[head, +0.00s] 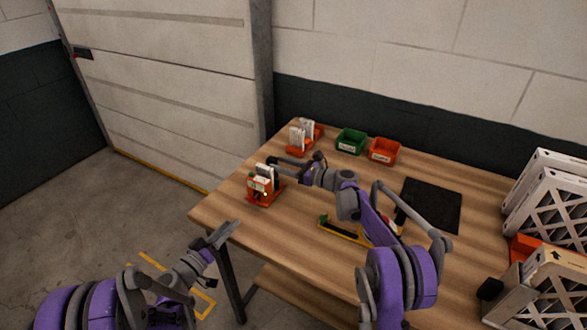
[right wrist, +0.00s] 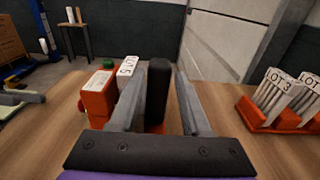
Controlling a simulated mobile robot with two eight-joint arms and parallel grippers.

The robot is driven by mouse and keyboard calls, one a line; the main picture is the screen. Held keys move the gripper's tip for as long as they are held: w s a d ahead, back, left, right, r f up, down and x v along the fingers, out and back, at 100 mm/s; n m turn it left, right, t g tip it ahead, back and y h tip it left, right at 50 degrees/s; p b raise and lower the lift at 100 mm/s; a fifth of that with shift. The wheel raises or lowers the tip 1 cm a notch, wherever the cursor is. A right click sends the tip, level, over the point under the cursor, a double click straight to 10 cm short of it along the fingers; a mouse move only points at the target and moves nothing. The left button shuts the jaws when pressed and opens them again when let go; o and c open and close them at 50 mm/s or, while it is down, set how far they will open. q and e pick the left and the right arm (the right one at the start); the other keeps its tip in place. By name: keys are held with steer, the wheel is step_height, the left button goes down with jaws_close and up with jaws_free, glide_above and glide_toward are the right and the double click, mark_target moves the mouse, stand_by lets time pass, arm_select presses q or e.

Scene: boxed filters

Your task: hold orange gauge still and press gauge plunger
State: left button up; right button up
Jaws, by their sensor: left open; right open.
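The orange gauge (head: 262,196) stands near the table's left edge in the head view, with white cards and a green part on it. My right gripper (head: 291,163) is open just behind and right of the gauge. A black upright post (right wrist: 158,90) shows between its fingers; I cannot tell whether they touch it. My left gripper (head: 224,233) is open and empty, off the table's front-left edge.
An orange rack of white cards (head: 303,136) stands at the back, beside a green bin (head: 351,140) and an orange bin (head: 384,150). A yellow-edged tool (head: 343,232) and a black mat (head: 432,205) lie on the table (head: 222,205). Boxed filters (head: 548,205) stand right.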

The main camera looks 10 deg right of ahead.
steer(key=shift+w+a, duration=0.4)
steer(key=shift+a, duration=0.2)
jaws_close()
arm_select(q)
jaws_close()
stand_by(0.4)
stand_by(1.5)
